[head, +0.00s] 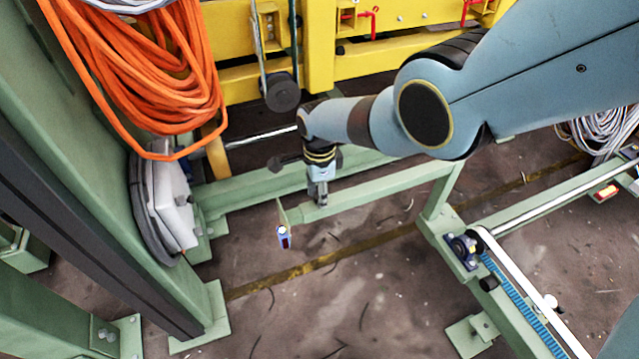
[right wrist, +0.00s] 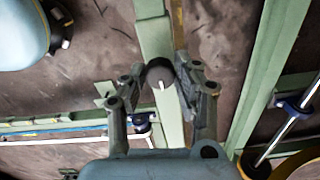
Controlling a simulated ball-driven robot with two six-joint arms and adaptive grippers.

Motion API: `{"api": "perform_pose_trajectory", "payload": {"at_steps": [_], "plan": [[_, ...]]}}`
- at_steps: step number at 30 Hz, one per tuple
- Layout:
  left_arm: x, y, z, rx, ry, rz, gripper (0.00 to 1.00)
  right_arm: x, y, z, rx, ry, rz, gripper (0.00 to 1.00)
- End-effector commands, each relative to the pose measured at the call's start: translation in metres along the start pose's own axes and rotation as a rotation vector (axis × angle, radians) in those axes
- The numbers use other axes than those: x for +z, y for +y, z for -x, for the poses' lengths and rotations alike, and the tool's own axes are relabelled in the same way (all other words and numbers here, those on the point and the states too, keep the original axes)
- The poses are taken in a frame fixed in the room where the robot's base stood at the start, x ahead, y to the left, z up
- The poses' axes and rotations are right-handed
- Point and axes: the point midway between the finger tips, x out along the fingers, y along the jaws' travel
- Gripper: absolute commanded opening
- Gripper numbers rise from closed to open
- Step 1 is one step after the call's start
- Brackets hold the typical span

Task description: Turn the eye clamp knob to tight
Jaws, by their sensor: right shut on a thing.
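The eye clamp knob (right wrist: 158,72) is a small dark round knob with a white pointer mark. In the right wrist view it sits between the two fingers of my right gripper (right wrist: 161,80), over a pale green beam. The gripper is shut on it. In the head view my right gripper (head: 320,201) reaches down to the near end of a green rail, and its fingers hide the knob there. The white mark points toward the gripper's palm in the right wrist view. My left gripper is in neither view.
A green rail (head: 385,190) runs right from the gripper. A yellow frame (head: 319,45) stands behind, with a dark round weight (head: 281,92) hanging before it. Orange cable (head: 150,75) hangs at left beside a green post. Open floor (head: 350,300) lies in front.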

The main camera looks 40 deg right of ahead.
Motion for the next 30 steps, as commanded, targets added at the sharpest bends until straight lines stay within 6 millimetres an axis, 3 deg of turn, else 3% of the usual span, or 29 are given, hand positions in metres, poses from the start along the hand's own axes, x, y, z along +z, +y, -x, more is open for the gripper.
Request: {"api": "perform_pose_trajectory", "payload": {"at_steps": [18, 19, 21, 24, 30], "plan": [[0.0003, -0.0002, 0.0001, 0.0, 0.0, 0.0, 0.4, 0.0008, 0.0002, -0.0004, 0.0, -0.002, -0.038, 0.0], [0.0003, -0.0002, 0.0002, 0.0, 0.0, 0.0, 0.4, 0.0008, 0.0002, -0.0004, 0.0, -0.002, -0.038, 0.34], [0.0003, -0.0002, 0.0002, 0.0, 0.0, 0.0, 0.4, 0.0007, 0.0002, -0.0003, 0.0, -0.001, -0.038, 0.43], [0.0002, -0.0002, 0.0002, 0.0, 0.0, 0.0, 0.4, 0.0005, 0.0001, -0.0002, 0.0, -0.001, -0.037, 0.53], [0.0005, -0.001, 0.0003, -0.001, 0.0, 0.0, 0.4, 0.0002, -0.0001, -0.0001, 0.0, 0.0, -0.037, 0.53]]}}
